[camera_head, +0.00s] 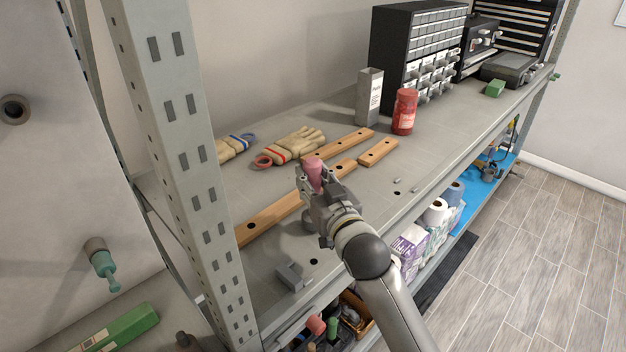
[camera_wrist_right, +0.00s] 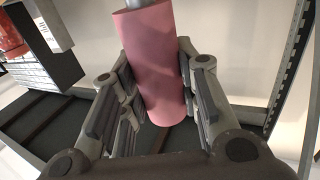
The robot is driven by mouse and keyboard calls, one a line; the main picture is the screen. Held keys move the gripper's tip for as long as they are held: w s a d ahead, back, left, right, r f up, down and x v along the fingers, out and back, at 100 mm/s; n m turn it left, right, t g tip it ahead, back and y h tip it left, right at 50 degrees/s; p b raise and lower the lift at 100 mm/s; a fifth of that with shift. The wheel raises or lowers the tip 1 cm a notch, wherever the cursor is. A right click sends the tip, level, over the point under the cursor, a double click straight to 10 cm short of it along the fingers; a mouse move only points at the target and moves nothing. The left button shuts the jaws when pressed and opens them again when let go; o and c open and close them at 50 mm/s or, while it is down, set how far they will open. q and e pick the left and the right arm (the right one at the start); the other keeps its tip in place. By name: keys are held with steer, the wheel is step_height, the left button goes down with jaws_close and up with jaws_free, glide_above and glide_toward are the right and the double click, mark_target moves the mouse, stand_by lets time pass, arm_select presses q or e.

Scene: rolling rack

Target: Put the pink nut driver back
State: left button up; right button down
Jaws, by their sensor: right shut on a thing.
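The pink nut driver (camera_head: 314,172) is held by its pink handle in my right gripper (camera_head: 316,186), above the grey shelf (camera_head: 425,160). In the right wrist view the pink handle (camera_wrist_right: 155,65) is between the fingers of the right gripper (camera_wrist_right: 155,85). The handle is tilted there, and a grey shaft leaves its upper end. In the head view the shaft is hidden. Wooden strips with dark holes lie on the shelf: a long one (camera_head: 270,215) behind and left of the gripper, and a short one (camera_head: 378,152) to its right. My left gripper is not in view.
A grey rack post (camera_head: 185,150) stands left of the gripper. Gloves (camera_head: 300,143), a red jar (camera_head: 404,112), a tall grey box (camera_head: 370,95) and a drawer cabinet (camera_head: 395,50) stand farther back. A teal-tipped tool (camera_head: 104,264) is at left.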

steer(key=shift+f, duration=0.4)
steer(key=shift+s+f, duration=0.15)
steer(key=c, duration=1.5)
jaws_free()
steer(key=shift+f, duration=0.25)
steer(key=shift+c, duration=0.2)
steer(key=o, duration=0.4)
steer(key=shift+o, duration=0.2)
steer(key=shift+r, duration=0.2)
